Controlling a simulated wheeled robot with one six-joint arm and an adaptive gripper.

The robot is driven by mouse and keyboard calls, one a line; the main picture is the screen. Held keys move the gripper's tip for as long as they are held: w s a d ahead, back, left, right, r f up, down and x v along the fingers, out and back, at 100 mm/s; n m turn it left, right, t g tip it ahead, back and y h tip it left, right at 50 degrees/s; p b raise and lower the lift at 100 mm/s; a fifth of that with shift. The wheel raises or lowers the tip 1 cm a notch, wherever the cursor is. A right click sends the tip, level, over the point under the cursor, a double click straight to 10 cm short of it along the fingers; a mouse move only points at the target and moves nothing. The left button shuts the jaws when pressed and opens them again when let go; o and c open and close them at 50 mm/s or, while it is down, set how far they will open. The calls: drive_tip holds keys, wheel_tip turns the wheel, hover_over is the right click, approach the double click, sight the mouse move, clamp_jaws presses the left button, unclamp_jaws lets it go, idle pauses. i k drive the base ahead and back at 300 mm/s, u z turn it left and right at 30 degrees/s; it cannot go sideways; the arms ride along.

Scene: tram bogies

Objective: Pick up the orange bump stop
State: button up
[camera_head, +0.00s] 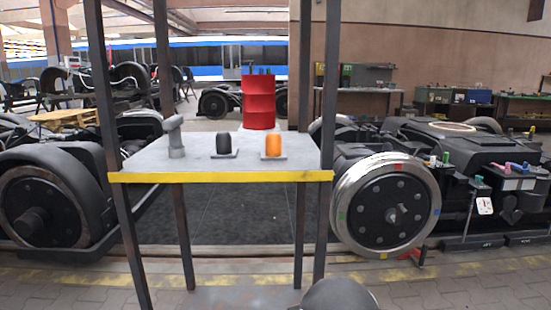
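The orange bump stop (273,145) is a short upright cylinder with a rounded top. It stands on a small grey base plate near the right end of a grey table top (200,166) with a yellow front edge. A similar black bump stop (223,145) stands on its own plate to its left. A grey post-like part (175,138) stands further left on the same top. The orange bump stop is fully in sight, with nothing in front of it. My gripper is not in view, so I cannot see its state.
Dark uprights (107,120) frame the table top at its corners. A bogie with a shiny wheel (386,206) is at right, and another dark wheel (45,212) is at left. A red drum (258,103) stands behind. Paved floor (450,285) is clear in front.

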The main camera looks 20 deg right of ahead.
sight(273, 150)
drive_tip(key=u, duration=0.15)
drive_tip(key=k, duration=0.45)
drive_tip(key=z, duration=0.9)
drive_tip(key=i, duration=1.05)
drive_tip(key=u, duration=0.75)
